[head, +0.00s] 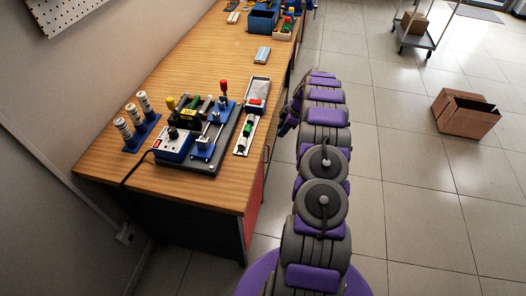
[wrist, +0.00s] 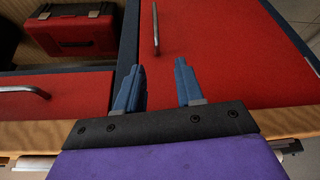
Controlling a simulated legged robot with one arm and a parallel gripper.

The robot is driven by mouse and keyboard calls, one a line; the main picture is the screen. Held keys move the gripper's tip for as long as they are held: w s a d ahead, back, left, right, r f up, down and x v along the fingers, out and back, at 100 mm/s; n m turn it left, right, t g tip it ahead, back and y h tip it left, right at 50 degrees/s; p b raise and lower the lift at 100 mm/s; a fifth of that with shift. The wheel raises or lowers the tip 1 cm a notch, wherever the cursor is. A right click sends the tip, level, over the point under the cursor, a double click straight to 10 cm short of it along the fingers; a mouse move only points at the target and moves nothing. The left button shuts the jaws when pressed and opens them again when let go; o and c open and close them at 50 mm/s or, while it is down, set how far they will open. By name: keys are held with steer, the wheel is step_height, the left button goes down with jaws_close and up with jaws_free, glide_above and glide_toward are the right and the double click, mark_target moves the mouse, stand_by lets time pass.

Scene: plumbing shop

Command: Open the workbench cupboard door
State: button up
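The workbench (head: 200,60) has a wooden top, and its front side shows a narrow strip of red door (head: 254,212) in the head view. In the wrist view a large red cupboard door (wrist: 225,50) fills the upper right and looks shut. Its grey bar handle (wrist: 156,30) stands near the door's left edge. My gripper (wrist: 158,85) is open and empty, with two blue-grey fingers apart. The handle lies beyond the fingertips, roughly in line with the gap between them. In the head view my gripper (head: 288,118) is beside the bench front, partly hidden by my arm.
In the wrist view, a second red front (wrist: 60,95) with a handle (wrist: 28,91) is at left, and a red toolbox (wrist: 75,30) sits in an open bay. A cardboard box (head: 465,115) and a trolley (head: 416,35) stand right. The floor (head: 410,180) between is clear.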

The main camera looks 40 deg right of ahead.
steer(key=d+b+x, duration=0.2)
steer(key=b+x, duration=0.2)
steer(key=x, duration=1.3)
steer(key=shift+d+f, duration=0.15)
steer(key=shift+f, duration=0.3)
steer(key=shift+a+r, duration=0.15)
steer(key=shift+a, duration=0.35)
steer(key=shift+a+r, duration=0.15)
steer(key=shift+a, duration=0.35)
steer(key=shift+s+d+f, duration=0.1)
steer(key=shift+d+f, duration=0.1)
steer(key=shift+d, duration=0.5)
steer(key=c, duration=0.6)
steer(key=shift+a, duration=0.25)
jaws_close()
steer(key=shift+r, duration=0.1)
steer(key=shift+d, duration=0.1)
